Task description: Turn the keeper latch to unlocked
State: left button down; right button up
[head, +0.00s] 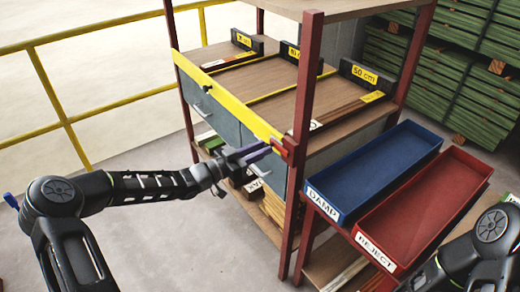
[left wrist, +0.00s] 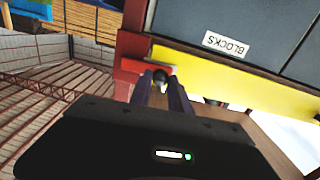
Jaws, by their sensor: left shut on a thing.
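The keeper latch (head: 280,148) is a small red piece at the right end of the yellow bar (head: 228,98), by the shelf's red front post. My left gripper (head: 268,150) reaches it from the left with purple fingers. In the left wrist view the fingers (left wrist: 160,82) are closed around a small dark knob (left wrist: 160,75) in front of the red latch plate (left wrist: 142,68). The fingers partly hide the knob, and I cannot read the latch's exact angle. My right gripper is out of view; only part of the right arm shows at lower right.
The red-post shelf (head: 305,85) holds wooden boards and black length markers. Grey drawers sit behind the yellow bar. A blue DAMP tray (head: 375,172) and a red REJECT tray (head: 425,208) stand to the right. The floor at left is open, with a yellow railing (head: 60,100) behind.

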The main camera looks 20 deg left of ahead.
pick_arm(q)
jog(key=s+d+f+n, duration=0.3)
jog(key=d+f+n, duration=0.1)
jog(key=n, duration=1.3)
jog(key=shift+s+f+n, duration=0.2)
jog(key=shift+f+n, duration=0.1)
jog(key=shift+f, duration=0.45)
jog(key=c, duration=1.2)
grip_release()
jog(key=shift+c, duration=0.2)
jog(key=b+v, duration=0.1)
jog(key=v, duration=0.6)
jog(key=shift+s+a, duration=0.2)
jog(key=shift+s, duration=0.1)
